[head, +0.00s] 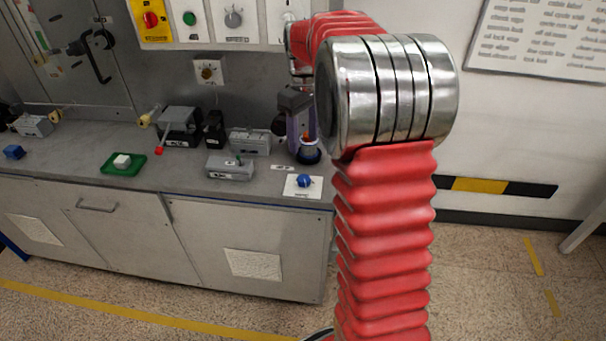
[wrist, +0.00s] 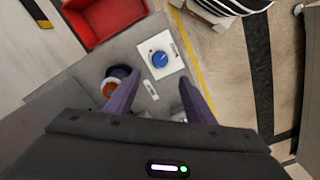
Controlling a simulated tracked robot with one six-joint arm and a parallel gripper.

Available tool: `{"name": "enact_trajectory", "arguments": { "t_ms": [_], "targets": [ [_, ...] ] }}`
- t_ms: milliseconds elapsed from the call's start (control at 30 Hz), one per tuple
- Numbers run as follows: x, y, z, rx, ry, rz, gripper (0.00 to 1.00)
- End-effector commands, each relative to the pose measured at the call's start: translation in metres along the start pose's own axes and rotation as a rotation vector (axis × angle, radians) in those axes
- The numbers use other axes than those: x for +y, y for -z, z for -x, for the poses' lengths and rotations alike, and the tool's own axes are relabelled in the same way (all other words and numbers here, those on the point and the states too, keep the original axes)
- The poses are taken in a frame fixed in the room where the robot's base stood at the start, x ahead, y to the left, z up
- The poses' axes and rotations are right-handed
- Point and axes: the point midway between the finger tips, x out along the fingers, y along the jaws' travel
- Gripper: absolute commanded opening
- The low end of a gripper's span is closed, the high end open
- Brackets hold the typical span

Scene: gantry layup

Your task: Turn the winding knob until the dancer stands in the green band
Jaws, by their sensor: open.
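A blue knob (head: 304,181) sits on a white plate at the right front end of the bench; it also shows in the wrist view (wrist: 159,58). No label reads clearly enough to confirm it as the winding knob. My gripper (head: 302,143) points down above the bench, behind the knob in the head view. In the wrist view its purple fingers (wrist: 160,78) are apart with nothing between them, and the knob shows just beyond the fingertips. A narrow pale strip with small coloured marks (head: 39,38) is at the far upper left; I cannot make out a dancer or its position.
A dark round piece with an orange part (wrist: 115,82) is close to my left finger in the wrist view. Grey boxes (head: 230,168) and a green tray (head: 123,163) stand left on the bench. A control panel (head: 210,35) hangs above. A red bin (wrist: 103,17) shows in the wrist view.

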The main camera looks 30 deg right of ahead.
Motion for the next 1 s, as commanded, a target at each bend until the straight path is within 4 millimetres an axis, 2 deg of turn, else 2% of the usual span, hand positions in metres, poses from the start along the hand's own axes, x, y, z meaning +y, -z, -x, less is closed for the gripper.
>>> {"name": "enact_trajectory", "arguments": {
  "t_ms": [167, 800, 1000],
  "targets": [
    [0.0, 0.0, -0.015, -0.003, 0.002, 0.0, 0.49],
    [-0.001, -0.001, -0.111, -0.002, 0.002, -0.001, 0.49],
    [0.0, -0.001, -0.132, -0.002, 0.002, -0.001, 0.49]
  ]
}}
